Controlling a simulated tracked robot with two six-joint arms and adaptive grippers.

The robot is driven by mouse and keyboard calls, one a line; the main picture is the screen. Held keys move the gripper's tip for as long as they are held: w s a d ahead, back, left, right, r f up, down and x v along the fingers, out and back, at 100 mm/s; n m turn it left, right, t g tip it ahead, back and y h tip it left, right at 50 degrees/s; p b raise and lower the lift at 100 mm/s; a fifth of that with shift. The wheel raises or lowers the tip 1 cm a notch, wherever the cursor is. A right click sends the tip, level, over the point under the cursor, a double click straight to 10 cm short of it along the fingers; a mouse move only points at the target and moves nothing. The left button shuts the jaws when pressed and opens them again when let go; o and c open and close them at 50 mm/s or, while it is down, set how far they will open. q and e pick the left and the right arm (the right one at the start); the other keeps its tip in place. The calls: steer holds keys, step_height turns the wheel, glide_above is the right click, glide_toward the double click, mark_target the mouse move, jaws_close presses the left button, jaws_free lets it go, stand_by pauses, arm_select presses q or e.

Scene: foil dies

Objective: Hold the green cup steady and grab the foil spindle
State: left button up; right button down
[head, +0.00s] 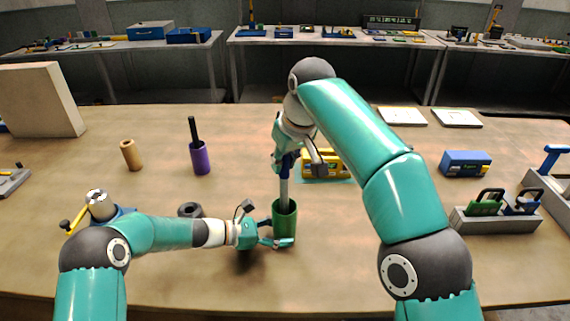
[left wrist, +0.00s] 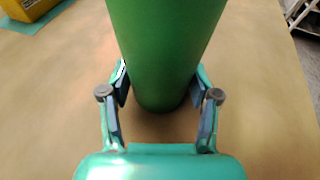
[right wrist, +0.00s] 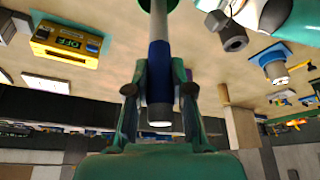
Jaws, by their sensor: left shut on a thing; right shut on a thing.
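The green cup (head: 284,228) stands upright on the table in the head view. My left gripper (head: 280,243) is shut around its lower part; the left wrist view shows both fingers on the sides of the green cup (left wrist: 165,60). The foil spindle (head: 284,190) is a grey rod with a blue grip, upright with its lower end inside the cup. My right gripper (right wrist: 160,95) is shut on the blue part of the spindle (right wrist: 160,65) in the right wrist view. The spindle's lower end is hidden in the cup.
A purple cup (head: 201,158) with a dark rod and a tan cylinder (head: 131,155) stand to the left. A dark ring (head: 190,210) lies near my left arm. A yellow box (head: 325,163) sits behind the cup. A grey tray (head: 490,218) with tools is at right.

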arm_select(q)
steer(key=o, duration=0.9)
steer(key=shift+o, duration=0.2)
